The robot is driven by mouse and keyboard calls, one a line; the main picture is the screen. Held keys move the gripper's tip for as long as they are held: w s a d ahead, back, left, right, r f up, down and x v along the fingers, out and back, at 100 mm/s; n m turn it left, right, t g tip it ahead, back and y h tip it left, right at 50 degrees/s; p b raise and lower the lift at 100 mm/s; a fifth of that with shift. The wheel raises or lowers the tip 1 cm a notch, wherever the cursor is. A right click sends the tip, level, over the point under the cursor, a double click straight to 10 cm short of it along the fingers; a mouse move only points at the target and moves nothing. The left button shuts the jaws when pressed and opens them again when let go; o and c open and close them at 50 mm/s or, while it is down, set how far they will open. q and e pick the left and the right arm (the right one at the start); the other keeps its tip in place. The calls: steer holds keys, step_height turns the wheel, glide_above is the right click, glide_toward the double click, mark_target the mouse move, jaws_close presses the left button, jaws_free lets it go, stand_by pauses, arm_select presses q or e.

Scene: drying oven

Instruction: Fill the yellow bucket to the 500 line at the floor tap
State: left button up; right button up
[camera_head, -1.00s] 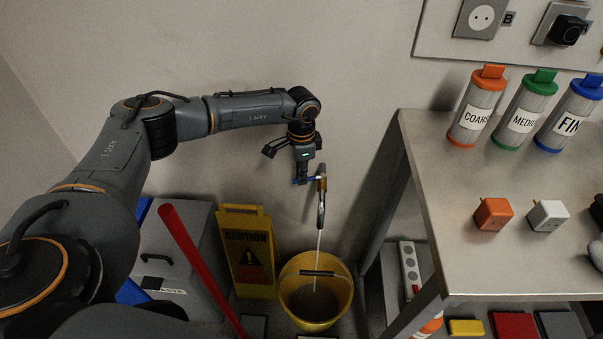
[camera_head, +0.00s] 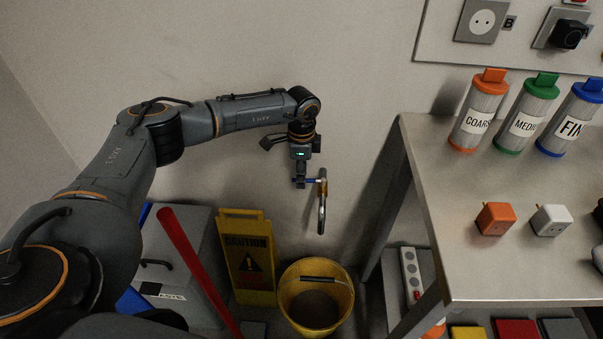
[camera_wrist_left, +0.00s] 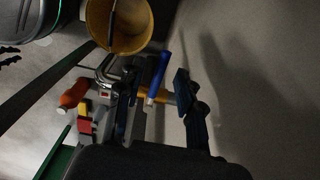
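The yellow bucket (camera_head: 297,318) stands upright on the floor below the tap, its dark handle lying across its mouth. Its inside shows brownish, and I cannot read a 500 line or the water level. The bucket also shows at the top of the left wrist view (camera_wrist_left: 146,42). The tap (camera_head: 322,205) has a metal spout pointing down above the bucket, with no water stream visible. Its blue lever (camera_wrist_left: 158,75) lies between the fingers of my left gripper (camera_wrist_left: 160,92), which are apart. My right gripper is in neither view.
A yellow caution sign (camera_head: 248,258) stands left of the bucket, beside a grey bin (camera_head: 190,250) and a slanting red pole (camera_head: 190,255). The metal bench (camera_head: 480,260) is on the right, with a white power strip (camera_head: 411,273) low beside its leg.

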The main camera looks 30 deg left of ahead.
arm_select(q)
step_height(320, 180, up, 8)
stand_by(0.5)
